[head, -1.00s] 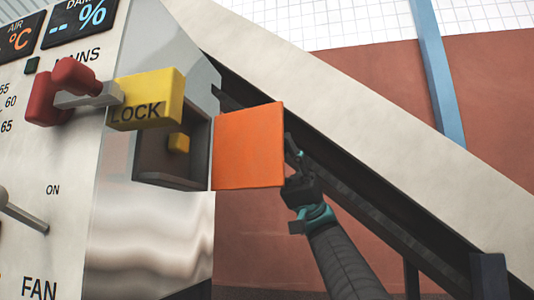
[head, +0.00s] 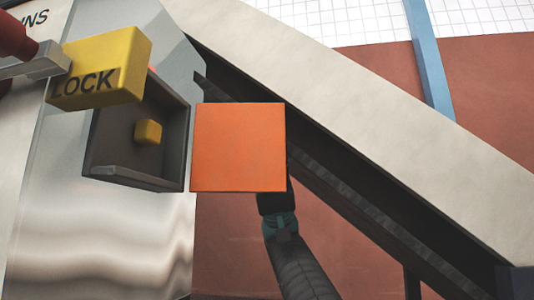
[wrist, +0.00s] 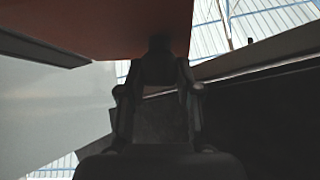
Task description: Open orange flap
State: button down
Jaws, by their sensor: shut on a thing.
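The orange flap (head: 238,147) stands swung out to the right of a dark recess (head: 112,155) in the metal cabinet side, so the recess is uncovered. A small yellow block (head: 148,132) shows inside it. In the wrist view the flap (wrist: 110,28) fills the upper left. My gripper (wrist: 158,62) is shut on the flap at its lower edge; the exact contact is dark and hard to make out. In the head view the flap hides my fingertips, and only the dark and teal gripper body shows below it.
A yellow LOCK block (head: 100,68) on a grey bar juts out just above the recess, with a red handle (head: 14,40) at its left. A pale sloping beam (head: 390,120) with a dark underside runs close behind my arm. A blue post (head: 428,55) stands farther back.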

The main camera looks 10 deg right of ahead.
jog(key=c, duration=0.8)
grip_release()
jog(key=shift+o, duration=0.2)
jog(key=v, duration=0.7)
jog(key=shift+f, duration=0.15)
jog(key=shift+w, duration=0.1)
